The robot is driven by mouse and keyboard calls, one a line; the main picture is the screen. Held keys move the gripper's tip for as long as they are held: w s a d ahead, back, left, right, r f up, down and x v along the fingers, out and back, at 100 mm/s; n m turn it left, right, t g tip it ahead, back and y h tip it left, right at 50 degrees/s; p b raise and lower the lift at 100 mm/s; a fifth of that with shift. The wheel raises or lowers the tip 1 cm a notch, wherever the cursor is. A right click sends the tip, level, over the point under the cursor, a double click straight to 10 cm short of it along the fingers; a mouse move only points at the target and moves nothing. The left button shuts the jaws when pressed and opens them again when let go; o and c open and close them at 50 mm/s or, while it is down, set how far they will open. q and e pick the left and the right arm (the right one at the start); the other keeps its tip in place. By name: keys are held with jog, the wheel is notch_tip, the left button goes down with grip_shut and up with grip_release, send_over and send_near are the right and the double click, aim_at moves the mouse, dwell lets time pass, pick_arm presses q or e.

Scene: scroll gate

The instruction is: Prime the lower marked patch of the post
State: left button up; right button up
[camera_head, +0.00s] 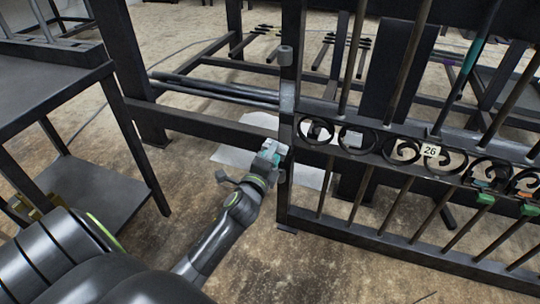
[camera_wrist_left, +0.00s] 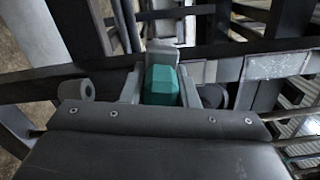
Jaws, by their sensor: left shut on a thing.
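The dark gate post (camera_head: 289,120) stands upright at the middle of the head view, with pale grey hinge-like fittings on it. My left gripper (camera_head: 271,151) is beside its lower part and is shut on a small teal-bodied tool (camera_wrist_left: 162,87). The tool has a pale grey end (camera_wrist_left: 162,53) pointing away from the gripper. I cannot tell whether it touches the post. A pale outlined patch (camera_wrist_left: 278,66) shows on a grey bar right of the tool in the left wrist view. I cannot tell which marked patch it is. My right gripper is out of view.
A scroll gate (camera_head: 410,236) with rings and a tag "26" (camera_head: 431,151) fills the right. A dark horizontal beam (camera_head: 190,122) runs left of the post. A pale sheet (camera_head: 231,157) lies on the floor behind. A dark workbench (camera_head: 45,75) stands left.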

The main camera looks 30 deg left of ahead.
pick_arm(q)
jog(key=shift+w, duration=0.1)
jog(key=shift+w+d+r, duration=0.1)
jog(key=shift+d, duration=0.4)
jog(key=shift+w+d+p, duration=0.15)
jog(key=shift+d+p, duration=0.15)
jog(key=shift+d, duration=0.45)
jog(key=shift+w+d+p, duration=0.15)
jog(key=shift+d+p, duration=0.15)
jog(key=shift+d, duration=0.4)
jog(key=shift+r+p, duration=0.65)
jog(key=shift+p, duration=0.1)
jog(key=shift+s+a, duration=0.2)
jog(key=shift+a, duration=0.8)
jog(key=shift+s+a, duration=0.15)
jog(key=shift+a, duration=0.85)
jog(key=shift+r+p, duration=0.6)
jog(key=shift+p, duration=0.2)
jog(key=shift+w+d+f, duration=0.1)
jog(key=shift+w+d, duration=0.1)
jog(key=shift+d, duration=0.8)
jog(key=shift+w+d, duration=0.2)
jog(key=shift+d, duration=0.75)
